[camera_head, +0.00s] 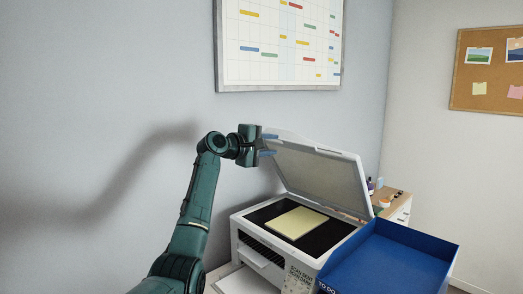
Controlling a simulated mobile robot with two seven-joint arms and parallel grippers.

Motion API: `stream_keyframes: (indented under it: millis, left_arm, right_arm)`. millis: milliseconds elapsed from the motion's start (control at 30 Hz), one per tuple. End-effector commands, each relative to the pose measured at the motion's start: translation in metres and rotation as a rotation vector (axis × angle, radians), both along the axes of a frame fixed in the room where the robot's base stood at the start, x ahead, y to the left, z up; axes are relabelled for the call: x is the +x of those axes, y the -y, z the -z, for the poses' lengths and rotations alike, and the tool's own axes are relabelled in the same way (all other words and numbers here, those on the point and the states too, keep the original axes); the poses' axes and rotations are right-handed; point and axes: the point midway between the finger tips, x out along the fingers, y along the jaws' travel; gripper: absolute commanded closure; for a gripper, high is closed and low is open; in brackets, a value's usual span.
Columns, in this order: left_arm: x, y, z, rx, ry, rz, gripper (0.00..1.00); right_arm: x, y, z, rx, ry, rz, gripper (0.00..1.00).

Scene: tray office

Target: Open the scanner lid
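The scanner lid (318,175) is raised and leans back over the scanner (305,262), with its pale inner side showing. A pale yellow pad or sheet (297,222) lies on the dark scanning bed (262,215). My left gripper (268,145) is at the lid's upper left corner. Its two blue-tipped fingers are spread apart, one above the other, and point right. The fingertips overlap the lid's edge in the picture; I cannot tell whether they touch it. My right gripper is not in view.
A blue tray (390,262) with a "TO DO" label stands right of the scanner, close to it. A wooden-topped cabinet (398,207) with small items stands behind. A wall calendar board (280,45) and a corkboard (488,72) hang on the walls.

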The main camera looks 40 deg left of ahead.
Motion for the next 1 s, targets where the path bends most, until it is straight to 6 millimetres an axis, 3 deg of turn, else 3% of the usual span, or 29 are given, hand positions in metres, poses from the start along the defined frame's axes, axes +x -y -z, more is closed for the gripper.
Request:
stream_keyframes:
  millis: [100,300,867,1000]
  left_arm:
    - [-0.017,-0.003,-0.001,0.002,0.002,-0.002,0.69]
    - [-0.029,-0.004,-0.003,0.0,0.0,0.001,0.69]
    - [-0.03,-0.004,-0.004,0.0,0.0,0.001,0.69]
    - [-0.028,0.008,0.019,0.059,-0.041,0.013,0.69]
  right_arm:
    - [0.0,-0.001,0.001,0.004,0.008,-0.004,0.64]
    - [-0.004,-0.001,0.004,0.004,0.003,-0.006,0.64]
    - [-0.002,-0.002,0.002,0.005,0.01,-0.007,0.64]
    - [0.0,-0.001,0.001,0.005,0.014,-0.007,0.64]
